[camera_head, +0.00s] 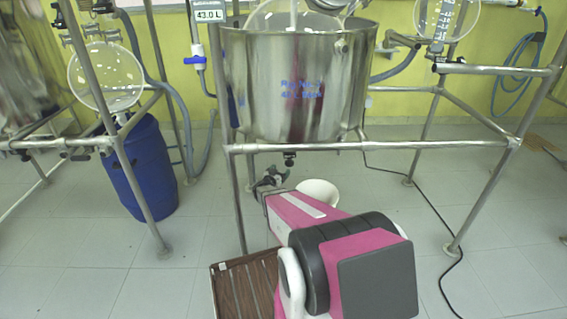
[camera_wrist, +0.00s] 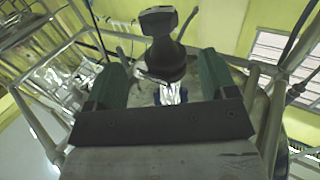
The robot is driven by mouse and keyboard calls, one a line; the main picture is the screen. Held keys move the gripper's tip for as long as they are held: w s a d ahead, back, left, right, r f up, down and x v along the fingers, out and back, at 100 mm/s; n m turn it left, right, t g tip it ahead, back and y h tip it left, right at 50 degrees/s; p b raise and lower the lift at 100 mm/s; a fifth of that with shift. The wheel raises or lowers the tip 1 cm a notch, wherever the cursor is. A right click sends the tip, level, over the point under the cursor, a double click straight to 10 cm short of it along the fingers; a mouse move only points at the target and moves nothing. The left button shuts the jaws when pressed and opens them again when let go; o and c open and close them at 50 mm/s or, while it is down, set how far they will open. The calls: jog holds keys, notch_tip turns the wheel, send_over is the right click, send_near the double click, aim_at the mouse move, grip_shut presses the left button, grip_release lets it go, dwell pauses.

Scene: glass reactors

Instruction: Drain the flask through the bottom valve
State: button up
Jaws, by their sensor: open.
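A large steel vessel (camera_head: 300,85) with blue writing hangs in a metal frame in the head view. A dark bottom outlet (camera_head: 289,159) shows below it. My gripper (camera_head: 271,180) is under the vessel, close to that outlet and slightly left of it. In the wrist view my gripper (camera_wrist: 162,70) is open, with a dark green finger on each side. A black valve part (camera_wrist: 163,58) with a wide flat top stands between or just beyond the fingers. I cannot tell whether they touch it. A round glass flask (camera_head: 106,78) is at the left and another (camera_head: 446,18) at the upper right.
A white bowl (camera_head: 318,191) is behind my arm, below the vessel. A blue drum (camera_head: 143,168) stands at the left. Frame legs and a crossbar (camera_head: 390,145) surround the vessel. A black cable (camera_head: 437,213) crosses the floor at the right. A display reads 43.0 L (camera_head: 209,15).

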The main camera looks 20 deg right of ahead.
aim_at(287, 164)
jog(key=x, duration=0.9)
jog(key=shift+w+d, duration=0.15)
jog(key=shift+d, duration=0.1)
jog(key=c, duration=0.9)
